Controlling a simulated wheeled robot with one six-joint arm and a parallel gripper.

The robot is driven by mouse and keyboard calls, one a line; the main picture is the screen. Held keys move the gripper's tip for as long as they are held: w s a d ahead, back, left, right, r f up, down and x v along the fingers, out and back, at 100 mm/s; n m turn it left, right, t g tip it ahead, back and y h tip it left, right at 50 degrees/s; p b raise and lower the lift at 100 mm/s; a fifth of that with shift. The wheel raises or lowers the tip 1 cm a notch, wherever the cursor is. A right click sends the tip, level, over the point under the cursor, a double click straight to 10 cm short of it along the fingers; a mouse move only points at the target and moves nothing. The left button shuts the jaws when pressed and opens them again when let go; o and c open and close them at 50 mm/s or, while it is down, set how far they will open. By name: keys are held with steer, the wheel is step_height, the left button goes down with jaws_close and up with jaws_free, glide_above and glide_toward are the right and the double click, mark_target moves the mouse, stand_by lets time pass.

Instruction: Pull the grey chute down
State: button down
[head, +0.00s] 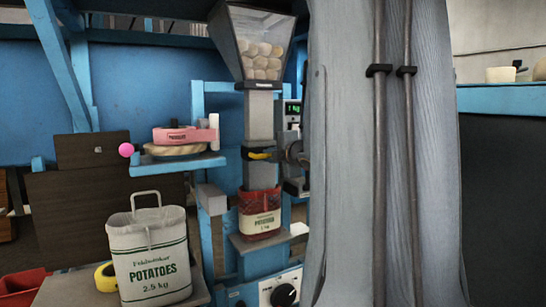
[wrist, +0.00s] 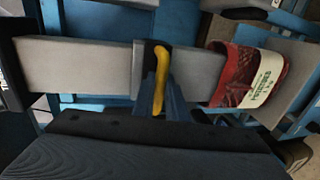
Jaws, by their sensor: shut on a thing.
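The grey chute (head: 262,175) hangs below a hopper (head: 230,45) of potatoes. Its lower end meets the mouth of a red sack (head: 262,224) and appears to reach inside; the sack's rim hides the end. A yellow handle (head: 259,156) sits on the chute's front. My gripper (head: 276,155) is at the handle from the right and shut on it, partly hidden by my arm. In the wrist view the chute (wrist: 198,78) lies sideways, with the yellow handle (wrist: 159,82) in the middle and the red sack (wrist: 238,82) at right.
A white potato sack (head: 150,262) stands at the lower left. A blue shelf (head: 180,166) holds a pink pack (head: 184,137). The red sack rests on a small grey platform (head: 258,243), above a panel with a black knob (head: 284,294). My large grey arm covers the right-centre.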

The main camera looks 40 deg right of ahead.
steer(key=c, duration=1.8)
jaws_free()
steer(key=shift+a+f, duration=0.35)
steer(key=shift+f, duration=0.05)
steer(key=shift+o, duration=0.2)
steer(key=shift+d+r, duration=0.1)
steer(key=shift+d, duration=0.1)
steer(key=v, duration=0.8)
steer(key=shift+w, duration=0.1)
steer(key=a+f+m+g, duration=0.7)
steer(key=a+f+m, duration=0.3)
steer(key=a+f, duration=0.75)
steer(key=s+a+f+m+g+y, duration=0.2)
steer(key=s+a+f+g, duration=0.2)
steer(key=s+a+f, duration=0.2)
steer(key=s+a+f+m+g+y, duration=0.1)
steer(key=s+a+f+m+g, duration=0.2)
steer(key=s+a+f, duration=0.4)
steer(key=s+a+g, duration=0.1)
steer(key=s+a, duration=0.2)
steer(key=a, duration=0.2)
steer(key=shift+s+a+y, duration=0.3)
steer(key=shift+y, duration=0.1)
